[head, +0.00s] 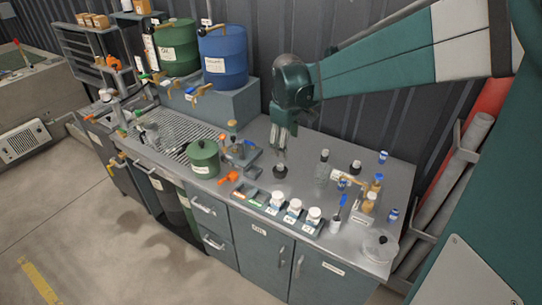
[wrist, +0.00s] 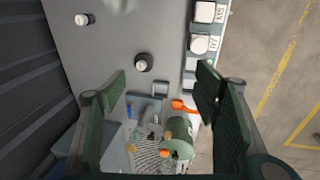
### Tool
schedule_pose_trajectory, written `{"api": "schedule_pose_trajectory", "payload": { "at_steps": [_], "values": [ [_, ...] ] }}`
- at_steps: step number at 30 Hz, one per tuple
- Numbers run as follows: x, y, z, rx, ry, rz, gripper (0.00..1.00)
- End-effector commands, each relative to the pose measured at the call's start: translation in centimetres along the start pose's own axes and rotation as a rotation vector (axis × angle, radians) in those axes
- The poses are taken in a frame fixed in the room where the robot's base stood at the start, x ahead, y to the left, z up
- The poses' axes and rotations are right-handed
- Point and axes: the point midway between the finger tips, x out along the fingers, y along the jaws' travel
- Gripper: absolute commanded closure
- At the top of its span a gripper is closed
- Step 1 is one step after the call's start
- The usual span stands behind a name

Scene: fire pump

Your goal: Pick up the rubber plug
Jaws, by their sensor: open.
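The rubber plug appears to be the small dark round piece (head: 280,170) on the grey bench top (head: 262,186), below my gripper (head: 281,152) in the head view. In the wrist view the plug (wrist: 144,62) stands on bare metal, with a lighter spot on its top. My gripper (wrist: 160,84) is open, its green padded fingers wide apart with nothing held between them. The plug shows between the lines of the two fingers, nearer the left one, and beyond the tips. The fingers look apart from it.
White-lidded jars (head: 295,206) line the front edge. A green canister (head: 203,158) and a small blue-grey fixture (head: 243,152) stand to the left. A corrugated wall (head: 350,110) rises behind. Bench space around the plug is mostly clear.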

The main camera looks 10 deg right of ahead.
Motion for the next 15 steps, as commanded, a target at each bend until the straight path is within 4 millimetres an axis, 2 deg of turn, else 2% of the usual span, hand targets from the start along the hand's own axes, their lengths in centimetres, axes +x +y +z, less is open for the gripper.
{"api": "schedule_pose_trajectory", "payload": {
  "at_steps": [15],
  "values": [
    [7.9,4.0,-4.0,-0.195,-0.081,-0.066,0.39]
  ]
}}
